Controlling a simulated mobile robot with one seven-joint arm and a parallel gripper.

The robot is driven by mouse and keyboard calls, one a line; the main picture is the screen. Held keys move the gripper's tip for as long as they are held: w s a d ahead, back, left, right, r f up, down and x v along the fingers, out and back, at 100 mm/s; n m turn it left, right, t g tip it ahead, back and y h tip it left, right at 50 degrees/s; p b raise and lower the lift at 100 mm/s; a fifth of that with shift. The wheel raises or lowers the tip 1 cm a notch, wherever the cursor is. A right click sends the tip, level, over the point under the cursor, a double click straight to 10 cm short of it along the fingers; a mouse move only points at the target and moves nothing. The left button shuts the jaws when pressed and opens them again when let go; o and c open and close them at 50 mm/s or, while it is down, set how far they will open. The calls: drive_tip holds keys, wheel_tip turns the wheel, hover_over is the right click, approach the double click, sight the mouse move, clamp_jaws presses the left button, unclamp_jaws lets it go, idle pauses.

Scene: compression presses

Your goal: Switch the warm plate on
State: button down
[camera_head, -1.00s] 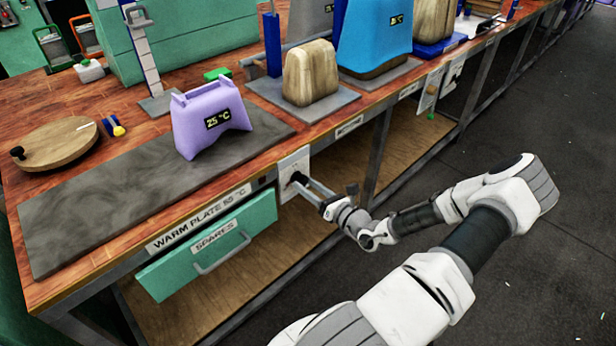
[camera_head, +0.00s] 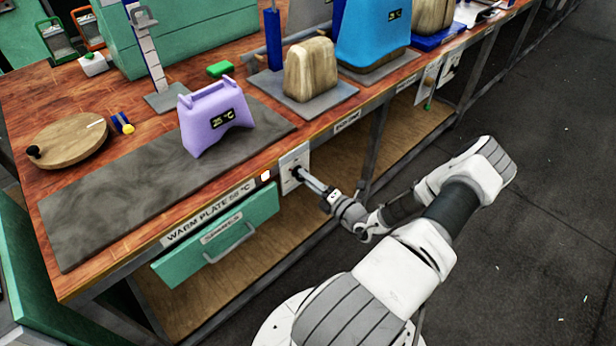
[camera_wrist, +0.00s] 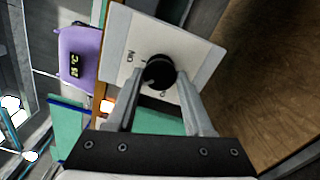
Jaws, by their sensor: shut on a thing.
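The warm plate (camera_head: 90,215) is a dark grey slab on the bench's front edge, above its label "WARM PLATE" (camera_head: 208,220). A white switch panel (camera_head: 291,160) with a black rotary knob (camera_wrist: 158,70) is on the bench front to the label's right. The word ON shows beside the knob in the wrist view. My gripper (camera_wrist: 160,82) is shut on the knob, one finger on each side; it also shows in the head view (camera_head: 303,175). A small lamp (camera_head: 266,175) left of the panel glows, also in the wrist view (camera_wrist: 106,106).
A purple block (camera_head: 213,118) reading 25 °C stands on the warm plate's right end. A green SPARES drawer (camera_head: 218,240) is below the label. A wooden block (camera_head: 309,70) and blue block (camera_head: 374,35) stand further right.

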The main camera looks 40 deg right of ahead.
drive_tip(key=shift+m+p, duration=0.55)
drive_tip(key=shift+m, duration=4.05)
drive_tip(key=shift+c, duration=1.4)
unclamp_jaws()
drive_tip(key=s+d, duration=0.1)
drive_tip(key=s, duration=1.6)
drive_tip(key=shift+s+d+p, duration=0.2)
drive_tip(key=shift+p, duration=0.1)
